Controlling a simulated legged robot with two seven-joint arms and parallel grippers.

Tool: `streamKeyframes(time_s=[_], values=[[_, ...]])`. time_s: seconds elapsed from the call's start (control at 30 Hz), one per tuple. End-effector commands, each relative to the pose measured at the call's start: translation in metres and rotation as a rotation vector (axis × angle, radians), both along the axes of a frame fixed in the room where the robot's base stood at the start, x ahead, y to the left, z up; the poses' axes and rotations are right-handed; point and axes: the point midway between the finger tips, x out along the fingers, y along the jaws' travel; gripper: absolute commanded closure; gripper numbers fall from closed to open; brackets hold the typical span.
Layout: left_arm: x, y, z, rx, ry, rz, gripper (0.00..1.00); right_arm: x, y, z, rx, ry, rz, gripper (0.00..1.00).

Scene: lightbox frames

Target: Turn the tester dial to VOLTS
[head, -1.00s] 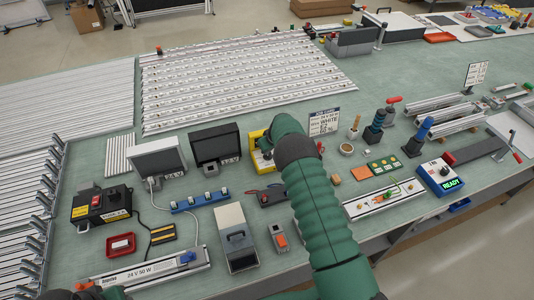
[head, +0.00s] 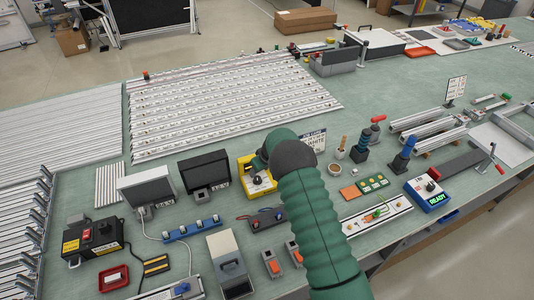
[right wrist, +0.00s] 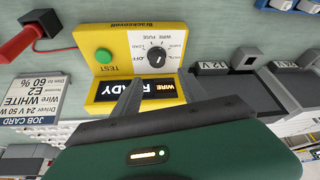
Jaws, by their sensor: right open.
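The yellow tester (head: 246,184) stands on the bench in the head view, partly hidden by my right arm. In the right wrist view the tester (right wrist: 97,68) appears upside down, with a black dial (right wrist: 157,57) ringed by small labels and a green TEST button (right wrist: 104,55). I cannot tell clearly which label the dial points at. My right gripper (right wrist: 158,87) is open, its two fingers reaching over the display just short of the dial, apparently apart from it. My left gripper is out of view.
A job card (right wrist: 33,98) stands beside the tester. A small cup (head: 335,170) and upright hand tools (head: 361,146) stand to the right.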

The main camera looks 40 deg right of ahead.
Motion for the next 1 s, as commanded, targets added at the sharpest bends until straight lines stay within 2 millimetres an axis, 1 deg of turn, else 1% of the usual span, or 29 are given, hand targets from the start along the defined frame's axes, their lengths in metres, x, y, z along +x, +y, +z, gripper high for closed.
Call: streamKeyframes(time_s=[0.03,0.6,1.0], values=[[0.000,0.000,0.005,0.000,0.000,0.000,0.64,-0.001,0.000,0.007,-0.001,-0.001,-0.001,0.50],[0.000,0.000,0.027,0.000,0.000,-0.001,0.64,-0.019,0.002,0.053,-0.002,-0.003,0.000,0.50],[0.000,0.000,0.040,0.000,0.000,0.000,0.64,-0.032,0.000,0.082,0.000,-0.002,0.000,0.50]])
